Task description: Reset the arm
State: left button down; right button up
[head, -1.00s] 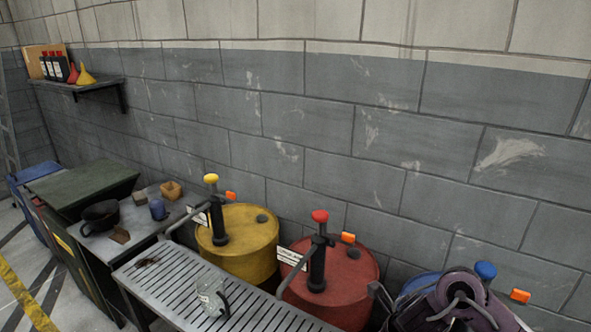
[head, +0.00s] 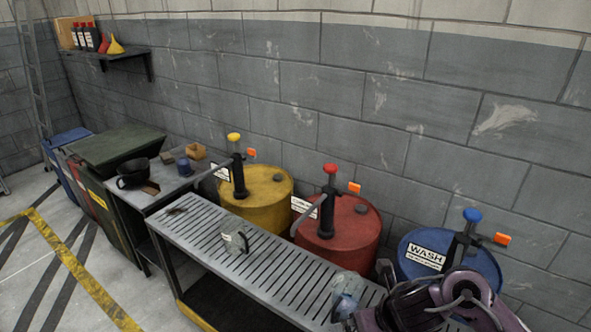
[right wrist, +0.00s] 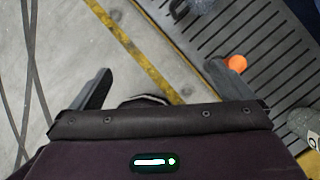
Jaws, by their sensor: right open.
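My right arm (head: 445,300), purple and black, comes in at the bottom right of the head view, in front of the blue drum. Its fingertips cannot be made out there. In the right wrist view my right gripper (right wrist: 160,86) is open, its two dark fingers wide apart with nothing between them. It hangs over the floor beside the slatted bench (right wrist: 260,45). My left gripper is not in view.
The slatted bench (head: 205,232) holds a clear jug (head: 235,241) and another with blue in it (head: 347,292). Yellow (head: 262,195), red (head: 345,235) and blue (head: 480,262) drums with pumps stand behind. Open floor (head: 60,275) lies left.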

jog(key=s+a+r+m+t, duration=0.2)
jog(key=s+a+m+t, duration=0.15)
jog(key=m, duration=1.35)
jog(key=s+d+f+m+g+h, duration=0.1)
jog(key=s+d+m+g+h, duration=0.2)
jog(key=s+m, duration=0.5)
jog(key=s+d+f+m+g, duration=0.2)
jog(key=s+d+m, duration=0.3)
jog(key=m, duration=0.7)
notch_tip(320, 180, down, 30)
jog(key=s+g, duration=0.1)
jog(key=s, duration=0.1)
jog(key=s+d+f, duration=0.2)
jog(key=s+f, duration=0.6)
jog(key=s, duration=0.1)
jog(key=s+d+f+g, duration=0.1)
jog(key=s+d+f, duration=0.1)
jog(key=s+f, duration=0.7)
jog(key=shift+s+f, duration=0.25)
jog(key=shift+s, duration=0.1)
jog(key=shift+d+g, duration=0.1)
jog(key=shift+g, duration=0.15)
